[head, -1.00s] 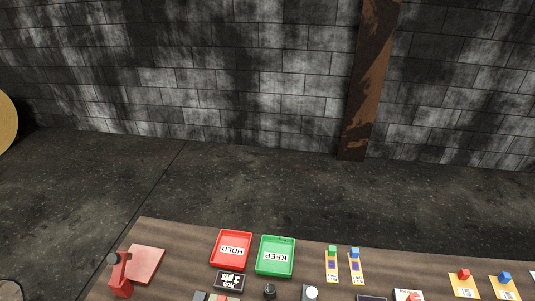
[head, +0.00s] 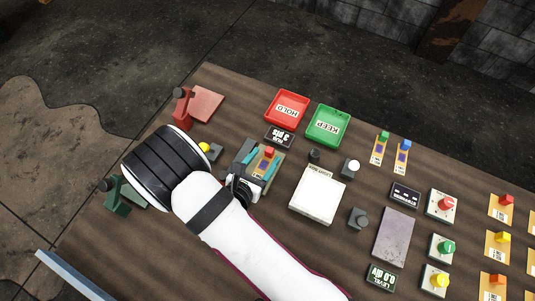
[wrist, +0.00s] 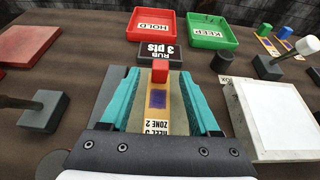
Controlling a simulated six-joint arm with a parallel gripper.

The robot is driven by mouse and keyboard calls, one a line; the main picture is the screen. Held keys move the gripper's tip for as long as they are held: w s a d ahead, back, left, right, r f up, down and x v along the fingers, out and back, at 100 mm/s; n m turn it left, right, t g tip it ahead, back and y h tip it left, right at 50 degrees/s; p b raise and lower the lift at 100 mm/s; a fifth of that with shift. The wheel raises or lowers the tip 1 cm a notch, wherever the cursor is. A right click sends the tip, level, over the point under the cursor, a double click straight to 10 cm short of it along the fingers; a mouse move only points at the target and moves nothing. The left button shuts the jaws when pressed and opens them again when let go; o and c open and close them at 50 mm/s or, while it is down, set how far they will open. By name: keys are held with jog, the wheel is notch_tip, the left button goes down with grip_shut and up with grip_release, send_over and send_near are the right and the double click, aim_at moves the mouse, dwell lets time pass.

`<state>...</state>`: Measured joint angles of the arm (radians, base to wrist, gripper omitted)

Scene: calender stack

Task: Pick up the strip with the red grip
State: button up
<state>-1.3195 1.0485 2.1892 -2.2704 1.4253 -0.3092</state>
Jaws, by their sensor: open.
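The strip (wrist: 157,112) with a red grip (wrist: 160,72) lies on a grey block, its printed label toward me in the wrist view. In the head view the strip (head: 262,164) and its red grip (head: 269,151) also show, left of the white box. My gripper (wrist: 160,85) is open, with one teal finger on each side of the strip; a gap seems to show on both sides. My gripper (head: 260,160) is over the same block in the head view. Whether the fingertips touch the block cannot be told.
Behind are a red HOLD tray (head: 277,117), a green KEEP tray (head: 319,137) and a black "RUB 3 pts" sign (wrist: 157,53). A white box (wrist: 278,118) stands close on the right. More strips with coloured grips (head: 500,207) lie far right.

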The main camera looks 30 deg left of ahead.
jog(key=shift+x, duration=0.8)
grip_shut()
